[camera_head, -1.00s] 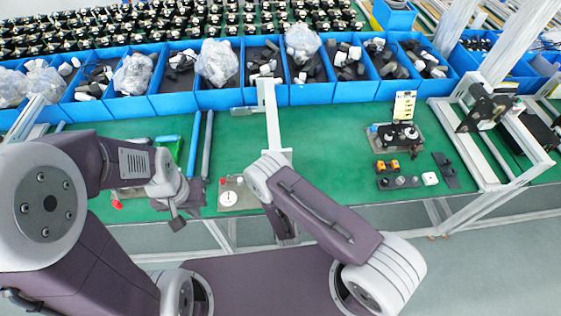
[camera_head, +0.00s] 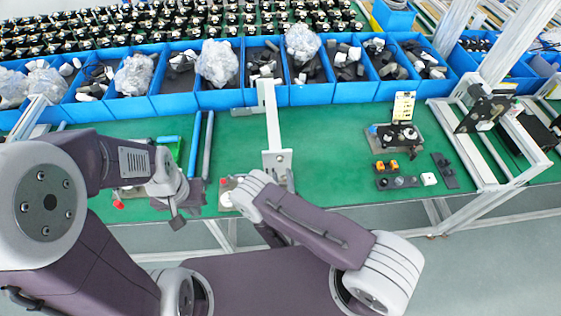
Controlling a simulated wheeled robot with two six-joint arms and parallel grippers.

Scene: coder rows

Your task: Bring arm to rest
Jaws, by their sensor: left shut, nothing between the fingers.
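My left gripper (camera_head: 177,222) hangs at the front edge of the green workbench (camera_head: 330,135), left of the middle. It points down, shut and empty, and touches nothing that I can see. My right arm (camera_head: 310,228) is folded, with its elbow over the bench's front edge. Only a dark piece of its forearm (camera_head: 270,235) shows below the elbow, and the right gripper itself is hidden behind the arm.
Blue bins (camera_head: 220,97) with parts and plastic bags line the back of the bench. A white upright post (camera_head: 271,120) stands behind my right elbow. A fixture (camera_head: 398,135) and small parts lie to the right. Between post and fixture the bench is clear.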

